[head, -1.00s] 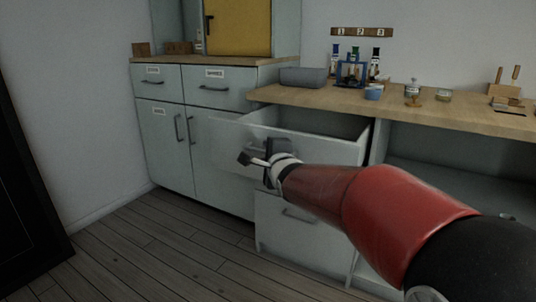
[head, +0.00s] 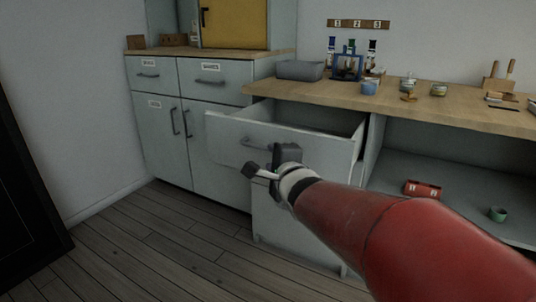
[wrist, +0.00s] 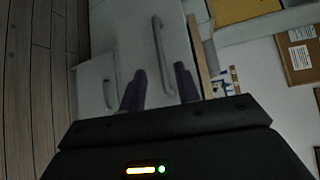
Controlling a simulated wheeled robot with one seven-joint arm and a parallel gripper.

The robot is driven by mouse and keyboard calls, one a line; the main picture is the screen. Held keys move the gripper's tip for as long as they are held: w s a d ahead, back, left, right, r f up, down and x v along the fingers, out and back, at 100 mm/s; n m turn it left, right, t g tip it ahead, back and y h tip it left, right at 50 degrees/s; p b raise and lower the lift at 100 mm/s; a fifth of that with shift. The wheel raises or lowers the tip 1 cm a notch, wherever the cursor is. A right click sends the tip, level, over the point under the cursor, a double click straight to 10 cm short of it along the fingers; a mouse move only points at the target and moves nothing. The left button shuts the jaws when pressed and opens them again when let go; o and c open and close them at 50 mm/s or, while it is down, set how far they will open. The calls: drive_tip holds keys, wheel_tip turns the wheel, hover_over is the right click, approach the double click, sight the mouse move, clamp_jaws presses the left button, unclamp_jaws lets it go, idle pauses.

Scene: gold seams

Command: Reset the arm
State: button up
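My red arm reaches in from the lower right in the head view. My gripper (head: 262,172) is in front of the open drawer (head: 285,140) and appears apart from its front. In the wrist view my gripper (wrist: 160,92) shows two dark fingers spread apart with nothing between them. The drawer's handle (wrist: 162,50) lies beyond the fingertips in that view. The drawer is pulled out from under the worktop, and its inside looks empty where I can see it.
The worktop (head: 440,105) carries a grey bin (head: 300,70), a blue rack (head: 347,67) with bottles, small jars and a wooden stand (head: 497,78). A red box (head: 422,189) and a green cup (head: 497,214) sit on the open lower shelf. The floor at left (head: 140,250) is clear.

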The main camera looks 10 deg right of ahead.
drive_tip(key=s+d+f+n+g+h+p, duration=0.1)
drive_tip(key=s+d+n+g+p, duration=0.1)
drive_tip(key=s+n, duration=0.4)
drive_tip(key=s+d+f+n+g+h+p, duration=0.1)
drive_tip(key=s+n+g, duration=0.4)
drive_tip(key=s, duration=0.8)
drive_tip(key=s+d+f+n+g+p, duration=0.3)
drive_tip(key=s+n+p, duration=0.2)
drive_tip(key=s, duration=0.4)
drive_tip(key=shift+s+d+n+g+h, duration=0.3)
drive_tip(key=shift+d+n+h, duration=0.1)
drive_tip(key=shift+n, duration=0.5)
